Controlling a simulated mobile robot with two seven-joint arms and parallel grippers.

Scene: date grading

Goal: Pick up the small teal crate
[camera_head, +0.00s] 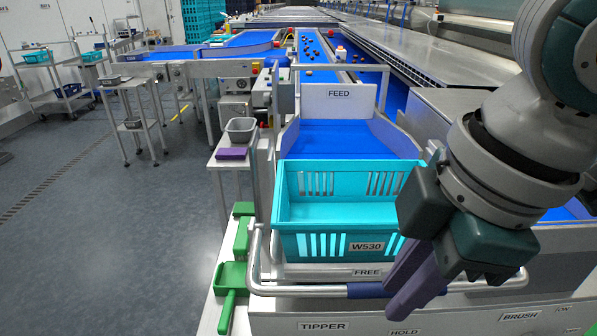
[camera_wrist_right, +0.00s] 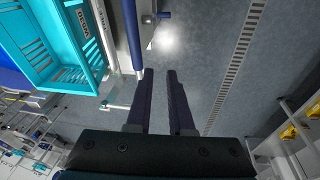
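The teal crate (camera_head: 325,221) with slotted walls and a W530 label sits upright on the tipper, in front of the FEED chute. It looks empty; its right end is hidden behind my right arm in the head view. It also shows at the upper left of the right wrist view (camera_wrist_right: 88,76). My right gripper (camera_head: 403,298) is in front of the crate's right part, its purple fingers pointing down to the left near the tipper's front rail. In the right wrist view the fingers (camera_wrist_right: 159,74) are apart with only floor between them. My left gripper is not in view.
A metal rail (camera_head: 300,290) runs along the tipper front, below the crate. A green scoop-like part (camera_head: 231,275) is at the left. A small side table holds a grey bin (camera_head: 241,131) and a purple block (camera_head: 232,154).

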